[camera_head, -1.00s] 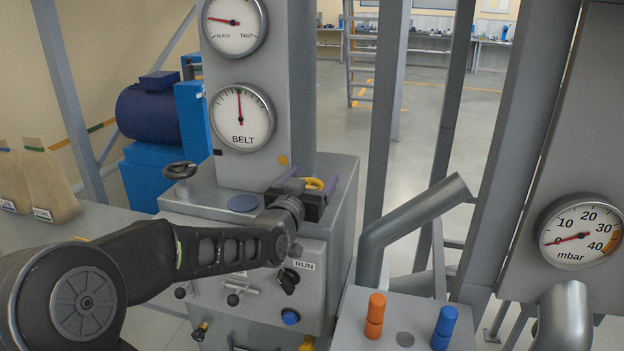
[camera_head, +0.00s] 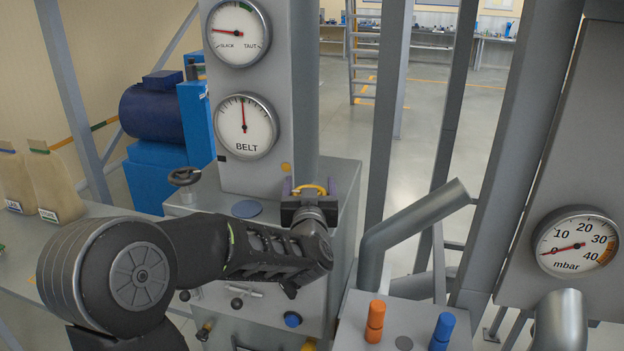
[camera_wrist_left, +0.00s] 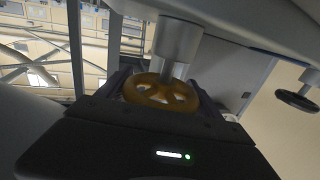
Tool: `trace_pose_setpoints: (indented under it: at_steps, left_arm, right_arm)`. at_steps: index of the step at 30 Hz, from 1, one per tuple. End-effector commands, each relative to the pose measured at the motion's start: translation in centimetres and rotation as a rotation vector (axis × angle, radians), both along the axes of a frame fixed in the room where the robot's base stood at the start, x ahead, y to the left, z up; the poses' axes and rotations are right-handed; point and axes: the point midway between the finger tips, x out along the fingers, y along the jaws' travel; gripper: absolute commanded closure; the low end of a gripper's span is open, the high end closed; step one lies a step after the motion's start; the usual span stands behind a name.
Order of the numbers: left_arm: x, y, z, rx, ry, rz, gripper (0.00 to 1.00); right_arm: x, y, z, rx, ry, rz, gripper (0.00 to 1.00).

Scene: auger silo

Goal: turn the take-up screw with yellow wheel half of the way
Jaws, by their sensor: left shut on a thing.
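The yellow wheel (camera_head: 314,188) of the take-up screw sits on top of the grey machine housing, mostly hidden behind my left gripper in the head view. In the left wrist view the yellow wheel (camera_wrist_left: 160,93) shows on its grey shaft, between the jaws. My left gripper (camera_head: 308,192) is shut on the yellow wheel. The slack/taut gauge (camera_head: 237,33) has its needle toward slack. The belt gauge (camera_head: 245,126) needle points almost straight up. My right gripper is not in view.
A dark handwheel (camera_head: 185,176) stands left on the same housing and shows at the right of the wrist view (camera_wrist_left: 297,100). A slanted grey pipe (camera_head: 415,222) rises at the right. Orange (camera_head: 375,318) and blue (camera_head: 442,328) knobs stand in front. A mbar gauge (camera_head: 577,243) is far right.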

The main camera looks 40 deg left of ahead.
Motion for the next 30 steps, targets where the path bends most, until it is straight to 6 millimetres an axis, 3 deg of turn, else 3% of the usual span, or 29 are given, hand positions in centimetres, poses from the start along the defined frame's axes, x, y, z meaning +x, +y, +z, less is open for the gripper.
trace_pose_setpoints:
  at_steps: [9,10,12,23,30]
  left_arm:
    - [0.0,0.1,0.2,0.005,-0.004,0.011,0.65]
    - [0.0,0.1,0.2,0.005,-0.004,0.011,0.22]
    - [0.0,0.1,0.2,0.005,-0.003,0.011,0.16]
    - [-0.3,-0.2,0.0,0.003,-0.002,0.009,0.15]
    - [-2.8,-2.1,0.0,0.001,-0.005,0.007,0.15]
  right_arm:
    - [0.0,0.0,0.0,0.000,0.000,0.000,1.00]
    - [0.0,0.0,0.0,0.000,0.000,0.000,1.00]
    - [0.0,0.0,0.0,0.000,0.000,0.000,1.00]
    - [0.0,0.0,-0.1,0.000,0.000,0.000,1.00]
    - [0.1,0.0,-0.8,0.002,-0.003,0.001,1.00]
